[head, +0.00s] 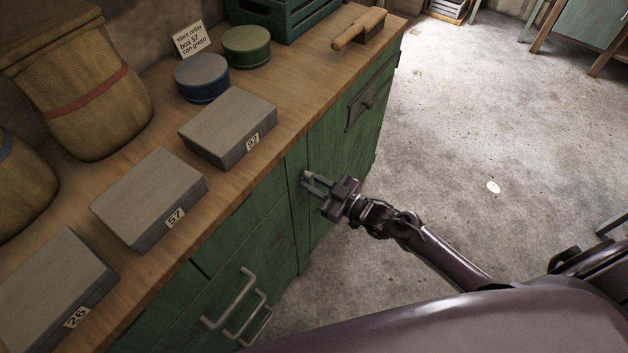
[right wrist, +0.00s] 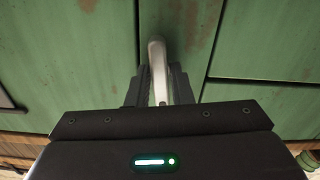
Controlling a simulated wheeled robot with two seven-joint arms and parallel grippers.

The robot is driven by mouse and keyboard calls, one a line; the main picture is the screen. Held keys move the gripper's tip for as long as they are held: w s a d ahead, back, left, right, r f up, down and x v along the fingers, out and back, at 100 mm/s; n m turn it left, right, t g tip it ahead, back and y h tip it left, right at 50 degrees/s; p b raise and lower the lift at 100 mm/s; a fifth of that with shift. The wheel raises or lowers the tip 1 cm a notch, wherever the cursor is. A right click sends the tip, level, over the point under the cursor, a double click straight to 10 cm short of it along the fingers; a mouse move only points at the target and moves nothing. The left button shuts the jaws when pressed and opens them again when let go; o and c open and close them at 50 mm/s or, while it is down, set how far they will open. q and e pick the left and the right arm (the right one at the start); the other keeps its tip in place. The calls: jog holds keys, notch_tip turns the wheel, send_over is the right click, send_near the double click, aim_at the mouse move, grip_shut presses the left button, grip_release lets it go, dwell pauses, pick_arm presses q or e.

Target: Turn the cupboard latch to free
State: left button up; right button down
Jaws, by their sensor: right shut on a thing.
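The green cupboard (head: 332,146) stands under a wooden counter. My right gripper (head: 310,182) is at the cupboard front, near a seam between green panels. In the right wrist view my right gripper (right wrist: 159,88) is shut on a pale metal latch (right wrist: 156,56), which runs between the two dark fingers. The latch's lower part is hidden between the fingers. Its upper end meets the green wood (right wrist: 192,25) beside a vertical seam. My left gripper is not in view.
Grey boxes marked 26 (head: 50,290), 57 (head: 148,192) and 92 (head: 228,122) lie on the counter (head: 290,85). Blue (head: 201,72) and green (head: 246,45) round cans and a note card (head: 192,40) stand behind. Metal handles (head: 238,300) jut out from the front. The floor at right is largely clear.

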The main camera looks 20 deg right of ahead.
jog(key=shift+m, duration=0.7)
jog(key=c, duration=1.4)
grip_release()
jog(key=v, duration=0.8)
jog(key=shift+f, duration=0.1)
